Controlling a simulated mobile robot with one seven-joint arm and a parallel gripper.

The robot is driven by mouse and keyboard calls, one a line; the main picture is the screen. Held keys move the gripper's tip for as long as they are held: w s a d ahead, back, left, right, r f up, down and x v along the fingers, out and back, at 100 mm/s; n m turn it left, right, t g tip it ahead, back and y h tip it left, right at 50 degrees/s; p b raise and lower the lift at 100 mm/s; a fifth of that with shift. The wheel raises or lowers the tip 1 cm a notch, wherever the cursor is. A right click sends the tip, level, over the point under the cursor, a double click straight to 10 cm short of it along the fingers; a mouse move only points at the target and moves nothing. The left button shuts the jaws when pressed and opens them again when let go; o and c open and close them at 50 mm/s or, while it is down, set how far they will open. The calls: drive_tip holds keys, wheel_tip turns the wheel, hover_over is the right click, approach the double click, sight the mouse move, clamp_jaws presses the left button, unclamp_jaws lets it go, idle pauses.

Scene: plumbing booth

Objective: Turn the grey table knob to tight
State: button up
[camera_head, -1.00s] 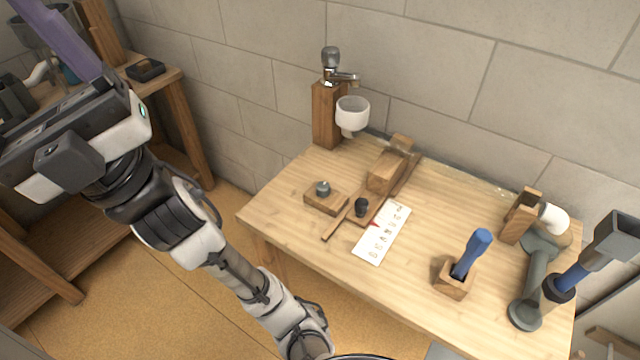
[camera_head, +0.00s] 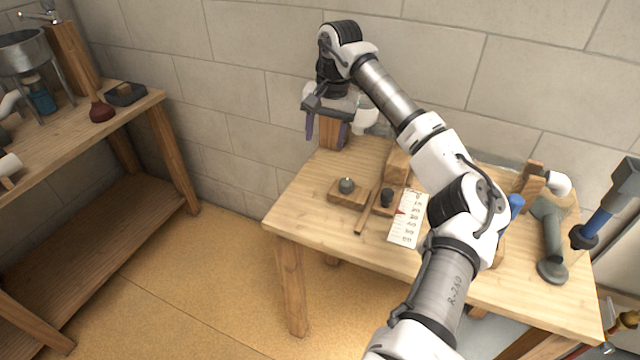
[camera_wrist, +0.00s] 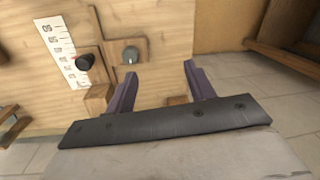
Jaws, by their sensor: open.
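The grey table knob (camera_head: 346,185) sits on a small wooden block (camera_head: 340,198) near the left edge of the wooden table. In the wrist view the grey knob (camera_wrist: 131,54) shows from above, with a pale mark on its top. My gripper (camera_head: 326,132) hangs with its fingers down by the wall, behind and above the knob, apart from it. In the wrist view its purple fingers (camera_wrist: 160,72) are spread wide with nothing between them; the knob lies just past the left fingertip.
A black knob (camera_head: 387,198) on a wooden slide and a white scale card (camera_head: 408,220) lie right of the grey knob. A wooden post (camera_head: 331,133) and white cup (camera_head: 364,121) stand close by my gripper.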

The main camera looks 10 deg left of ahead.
drive_tip(key=h, duration=0.2)
hover_over(347, 181)
wheel_tip(347, 181, down, 14)
drive_tip(key=p, duration=0.2)
drive_tip(key=shift+r+p, duration=0.25)
drive_tip(key=shift+p, duration=0.15)
drive_tip(key=c, duration=1)
